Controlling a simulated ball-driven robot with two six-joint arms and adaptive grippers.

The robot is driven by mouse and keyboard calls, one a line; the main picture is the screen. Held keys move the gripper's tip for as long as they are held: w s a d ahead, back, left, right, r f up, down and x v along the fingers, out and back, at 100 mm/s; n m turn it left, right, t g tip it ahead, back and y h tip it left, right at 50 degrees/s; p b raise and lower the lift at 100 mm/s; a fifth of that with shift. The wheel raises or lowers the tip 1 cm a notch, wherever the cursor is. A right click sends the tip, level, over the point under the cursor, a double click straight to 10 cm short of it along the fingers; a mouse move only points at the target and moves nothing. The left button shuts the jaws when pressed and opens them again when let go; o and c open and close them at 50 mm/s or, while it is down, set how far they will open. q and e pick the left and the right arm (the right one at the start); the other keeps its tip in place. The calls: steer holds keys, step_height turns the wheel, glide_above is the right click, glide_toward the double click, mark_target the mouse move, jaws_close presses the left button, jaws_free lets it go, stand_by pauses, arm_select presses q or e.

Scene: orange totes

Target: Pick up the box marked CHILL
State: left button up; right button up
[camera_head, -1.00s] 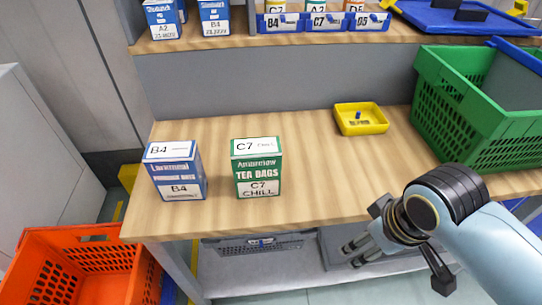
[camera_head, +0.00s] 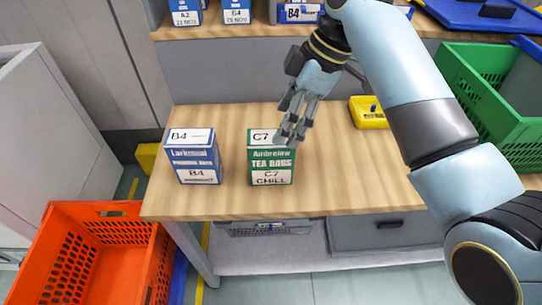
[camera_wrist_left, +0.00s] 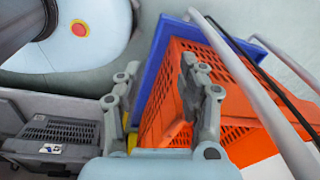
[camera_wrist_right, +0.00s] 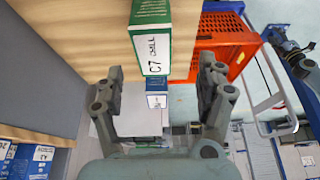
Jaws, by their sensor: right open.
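The green and white box marked C7 CHILL (camera_head: 271,167) stands upright on the wooden table, right of the blue B4 box (camera_head: 194,158). My right gripper (camera_head: 292,137) is open, with its fingers pointing down at the top right part of the CHILL box and hiding some of its top. In the right wrist view the CHILL box (camera_wrist_right: 152,40) shows beyond and between the open fingers (camera_wrist_right: 160,95); I cannot tell whether they touch it. My left gripper (camera_wrist_left: 155,100) shows only in the left wrist view, with its fingers apart and nothing between them, near an orange tote.
An orange tote (camera_head: 70,262) stands on the floor left of the table. A small yellow bin (camera_head: 367,118) and a green crate (camera_head: 470,65) stand to the right. Blue boxes and bins line the shelf (camera_head: 215,32) behind. The table front (camera_head: 330,200) is clear.

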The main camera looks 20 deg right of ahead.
mark_target(264, 151)
steer(key=x, duration=0.5)
steer(key=shift+w+a, duration=0.1)
steer(key=shift+a, duration=0.05)
steer(key=x, duration=0.3)
steer(key=b+x, duration=0.1)
steer(key=x, duration=0.1)
steer(key=shift+w+f, duration=0.15)
steer(key=shift+w, duration=0.3)
steer(key=shift+f, duration=0.25)
steer(key=c, duration=1.5)
